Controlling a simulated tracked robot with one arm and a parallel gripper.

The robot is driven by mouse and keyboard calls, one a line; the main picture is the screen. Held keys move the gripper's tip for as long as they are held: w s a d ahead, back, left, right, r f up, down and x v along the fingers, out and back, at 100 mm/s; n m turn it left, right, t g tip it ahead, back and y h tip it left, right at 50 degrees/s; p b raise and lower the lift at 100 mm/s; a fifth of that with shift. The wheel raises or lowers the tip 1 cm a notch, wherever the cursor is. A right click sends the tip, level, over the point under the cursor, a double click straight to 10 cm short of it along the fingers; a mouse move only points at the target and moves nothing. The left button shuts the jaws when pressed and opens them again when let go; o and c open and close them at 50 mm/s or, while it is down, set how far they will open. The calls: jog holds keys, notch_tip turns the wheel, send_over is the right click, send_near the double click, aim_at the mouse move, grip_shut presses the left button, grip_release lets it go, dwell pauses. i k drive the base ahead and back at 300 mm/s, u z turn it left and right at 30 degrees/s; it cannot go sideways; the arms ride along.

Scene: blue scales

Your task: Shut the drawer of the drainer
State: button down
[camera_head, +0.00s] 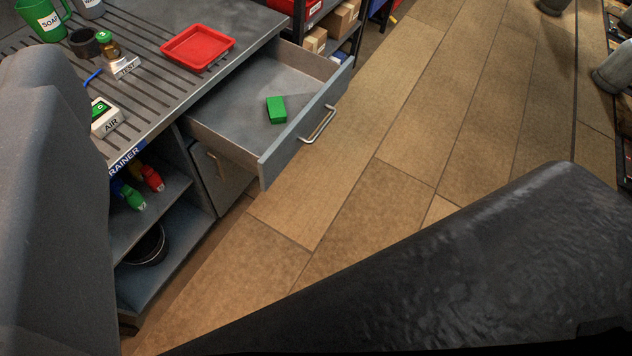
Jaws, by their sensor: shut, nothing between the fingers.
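The drainer's drawer (298,134) stands pulled out from under the grey slatted drainer top (150,62). Its grey-blue front carries a bar handle (318,125) and faces the lower right. A small green block (276,109) lies inside on the drawer's floor, and the rest of the visible floor is bare. The fingers of my gripper do not show. Large grey and black shapes, parts of my own body, fill the left edge and the lower right and hide what is behind them.
On the drainer top are a red tray (198,47), a green soap mug (42,18), a brown bottle (107,44) and an AIR box (106,117). Bottles (134,196) and a black pan (147,246) sit on shelves below. The tiled floor (400,120) before the drawer is clear.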

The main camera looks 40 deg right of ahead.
aim_at(232, 118)
jog(key=z, duration=0.25)
jog(key=k, duration=0.1)
jog(key=z, duration=0.55)
jog(key=i, duration=1)
jog(key=u, duration=0.1)
